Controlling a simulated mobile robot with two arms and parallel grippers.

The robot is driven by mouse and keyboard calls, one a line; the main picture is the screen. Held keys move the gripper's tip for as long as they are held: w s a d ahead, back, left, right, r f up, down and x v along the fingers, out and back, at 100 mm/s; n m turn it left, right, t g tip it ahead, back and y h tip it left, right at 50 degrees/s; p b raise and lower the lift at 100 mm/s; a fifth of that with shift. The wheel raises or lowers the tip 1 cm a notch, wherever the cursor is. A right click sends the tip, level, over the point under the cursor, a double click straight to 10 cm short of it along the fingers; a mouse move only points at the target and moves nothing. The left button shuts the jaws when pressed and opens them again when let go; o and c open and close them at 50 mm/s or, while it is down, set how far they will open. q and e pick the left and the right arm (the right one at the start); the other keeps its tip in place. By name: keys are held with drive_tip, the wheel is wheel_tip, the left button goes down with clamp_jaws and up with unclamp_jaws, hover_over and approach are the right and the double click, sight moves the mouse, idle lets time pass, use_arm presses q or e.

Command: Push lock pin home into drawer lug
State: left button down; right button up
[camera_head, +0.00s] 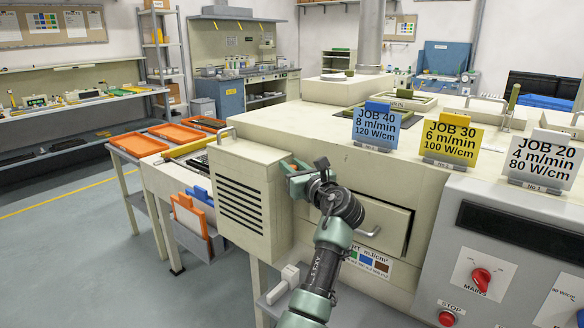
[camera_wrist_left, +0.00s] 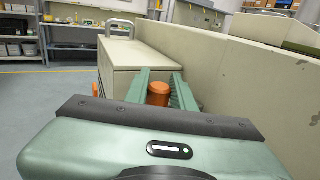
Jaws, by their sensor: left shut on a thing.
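My left gripper (camera_head: 292,172) is at the front of the cream machine, beside the louvred box and near the upper left of the drawer (camera_head: 385,217). In the left wrist view, its green fingers (camera_wrist_left: 160,84) are shut on an orange round-headed piece, the lock pin (camera_wrist_left: 158,92). The pin's lower part is hidden, and the head view does not show it. I cannot tell how deep it sits. The drawer has a bar handle and looks flush with the machine front. The lug is hidden behind my gripper and arm. My right gripper is out of view.
The louvred box (camera_head: 240,195) juts out left of my gripper. Job cards in blue (camera_head: 376,128), yellow (camera_head: 452,142) and white (camera_head: 545,158) stand on the machine top. A control panel (camera_head: 500,265) is at the right. Orange trays (camera_head: 138,145) lie at the left. The left floor is clear.

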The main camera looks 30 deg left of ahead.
sight(292, 166)
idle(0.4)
use_arm(q)
drive_tip(key=c, duration=1.1)
unclamp_jaws()
wheel_tip(292, 166, up, 6)
drive_tip(key=p, duration=0.8)
drive_tip(key=shift+r+p, duration=0.15)
drive_tip(key=shift+p, duration=0.15)
drive_tip(key=shift+f, duration=0.2)
